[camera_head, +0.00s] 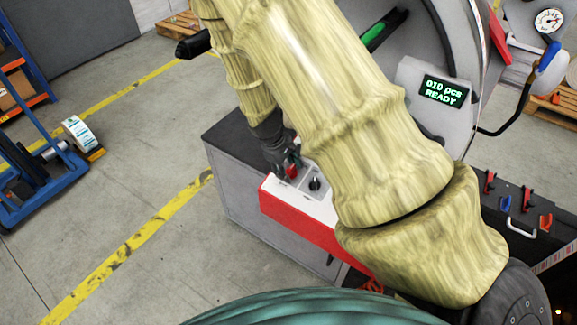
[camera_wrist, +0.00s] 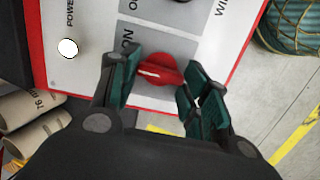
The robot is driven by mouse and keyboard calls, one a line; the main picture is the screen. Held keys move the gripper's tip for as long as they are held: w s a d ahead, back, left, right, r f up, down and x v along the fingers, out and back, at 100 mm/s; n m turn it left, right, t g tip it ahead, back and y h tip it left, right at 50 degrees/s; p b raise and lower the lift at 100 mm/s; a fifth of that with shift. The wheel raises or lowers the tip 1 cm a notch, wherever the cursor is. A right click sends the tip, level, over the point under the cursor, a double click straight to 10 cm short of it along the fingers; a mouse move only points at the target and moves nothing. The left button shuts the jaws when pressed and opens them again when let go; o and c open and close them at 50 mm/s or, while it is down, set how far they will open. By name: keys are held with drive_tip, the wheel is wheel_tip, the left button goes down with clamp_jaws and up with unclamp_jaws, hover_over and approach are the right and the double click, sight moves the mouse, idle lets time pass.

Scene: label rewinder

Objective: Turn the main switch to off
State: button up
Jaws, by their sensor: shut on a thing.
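The main switch is a red rotary knob (camera_wrist: 160,70) on a grey label plate on the control panel. Its grip bar lies nearly crosswise in the wrist view, and the word "ON" is beside its left end. My gripper (camera_wrist: 161,84) has a dark green finger pad on each side of the knob and is shut on it. In the head view my gripper (camera_head: 285,168) reaches down to the panel (camera_head: 325,208), with a bit of the red knob (camera_head: 294,168) showing. Any "OFF" marking by the knob is hidden or cannot be read.
A black knob (camera_head: 314,184) sits close to the right of the switch. A white round lamp (camera_wrist: 68,48) is near the "POWER" label. A display (camera_head: 442,92) reads "010 pcs READY". Tools lie on the dark top at right. Open floor lies left of the machine.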

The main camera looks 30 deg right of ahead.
drive_tip(key=n, duration=0.6)
drive_tip(key=shift+a+h+p, duration=0.1)
drive_tip(key=shift+h+p, duration=0.2)
drive_tip(key=shift+h, duration=0.1)
idle(0.3)
drive_tip(key=o, duration=1)
drive_tip(key=shift+r, duration=0.1)
drive_tip(key=shift+s+v, duration=0.15)
drive_tip(key=shift+v, duration=2.8)
drive_tip(key=shift+s+v, duration=0.1)
drive_tip(key=shift+v, duration=2.85)
drive_tip(key=shift+n, duration=0.3)
